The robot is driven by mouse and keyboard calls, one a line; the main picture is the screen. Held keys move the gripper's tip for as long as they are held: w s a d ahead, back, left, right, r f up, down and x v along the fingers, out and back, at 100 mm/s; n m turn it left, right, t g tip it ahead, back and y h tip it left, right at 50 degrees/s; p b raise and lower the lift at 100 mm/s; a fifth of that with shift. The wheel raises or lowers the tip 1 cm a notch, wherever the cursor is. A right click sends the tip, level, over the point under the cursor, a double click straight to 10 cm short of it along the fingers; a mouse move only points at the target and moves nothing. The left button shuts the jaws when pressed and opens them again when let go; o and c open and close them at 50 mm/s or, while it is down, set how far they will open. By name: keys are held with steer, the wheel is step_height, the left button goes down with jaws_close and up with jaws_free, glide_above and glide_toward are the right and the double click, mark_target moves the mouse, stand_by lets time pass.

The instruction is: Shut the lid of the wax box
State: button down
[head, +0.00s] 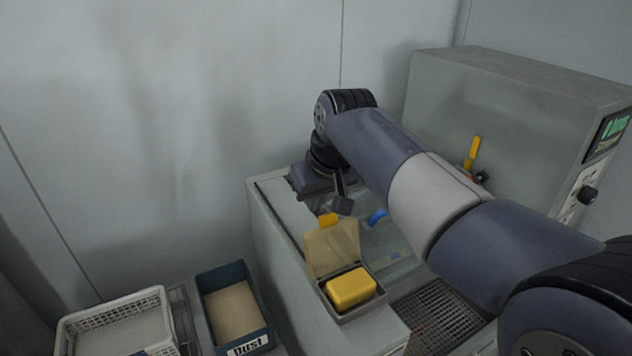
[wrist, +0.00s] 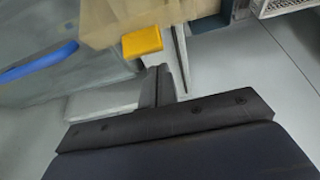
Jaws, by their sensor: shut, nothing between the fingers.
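The wax box (head: 368,309) sits on the grey bench top with a yellow wax block (head: 351,289) inside. Its translucent tan lid (head: 332,249) stands open at the back, tilted up, with an orange tab (head: 328,220) on its upper edge. In the wrist view the lid (wrist: 105,25) is at the top with its orange tab (wrist: 142,42) just beyond my fingertips. My gripper (head: 342,204) is shut and empty, behind and above the lid's tab. In the wrist view my gripper (wrist: 160,72) has its fingers together, close to the tab; I cannot tell whether they touch.
A blue handle (head: 377,217) on a clear cover lies right of the lid. A large grey machine (head: 500,120) with a yellow lever (head: 473,152) stands at the back right. A dust bin (head: 260,337) and a white basket (head: 75,331) are at the left.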

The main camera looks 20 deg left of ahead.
steer(key=shift+s+d+r, duration=0.2)
steer(key=shift+s+d, duration=0.2)
steer(key=shift+d, duration=0.1)
steer(key=shift+s+d+r, duration=0.15)
steer(key=shift+s+d, duration=0.2)
steer(key=shift+d, duration=0.1)
steer(key=shift+s, duration=0.15)
